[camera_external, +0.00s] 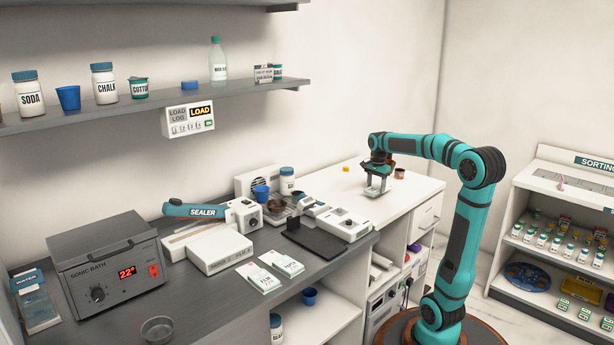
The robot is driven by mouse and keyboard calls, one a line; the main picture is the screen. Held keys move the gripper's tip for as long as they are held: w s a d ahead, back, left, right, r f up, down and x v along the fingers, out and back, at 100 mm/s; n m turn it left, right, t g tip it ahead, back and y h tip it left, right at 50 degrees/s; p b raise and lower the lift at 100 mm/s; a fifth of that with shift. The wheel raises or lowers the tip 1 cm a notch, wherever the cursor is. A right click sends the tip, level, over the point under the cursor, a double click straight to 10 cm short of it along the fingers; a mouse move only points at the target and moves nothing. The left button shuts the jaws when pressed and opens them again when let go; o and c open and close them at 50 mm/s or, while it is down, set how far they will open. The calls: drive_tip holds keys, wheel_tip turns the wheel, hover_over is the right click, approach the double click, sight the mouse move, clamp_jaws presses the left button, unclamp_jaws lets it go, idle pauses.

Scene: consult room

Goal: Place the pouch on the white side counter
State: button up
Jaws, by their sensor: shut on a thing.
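My gripper (377,181) is at the end of the teal arm, low over the white side counter (418,187). It is shut on a small pale pouch (374,193), whose lower part shows between and below the fingers. The pouch is at or just above the counter top; I cannot tell whether it touches. The fingers hide part of it. Two similar white and green pouches (258,278) (284,264) lie flat side by side on the dark grey counter (215,305).
A small brown cup (400,174) stands right of my gripper and a yellow block (346,169) behind it to the left. White devices (345,224) and a dark flat plate (305,240) crowd the grey counter's end. A shelf (150,105) runs along the wall. The white counter's right end is bare.

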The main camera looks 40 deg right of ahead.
sight(376, 188)
drive_tip(key=shift+f, duration=1)
drive_tip(key=shift+f, duration=0.1)
drive_tip(key=o, duration=1)
wheel_tip(376, 188, up, 12)
drive_tip(key=shift+r, duration=0.15)
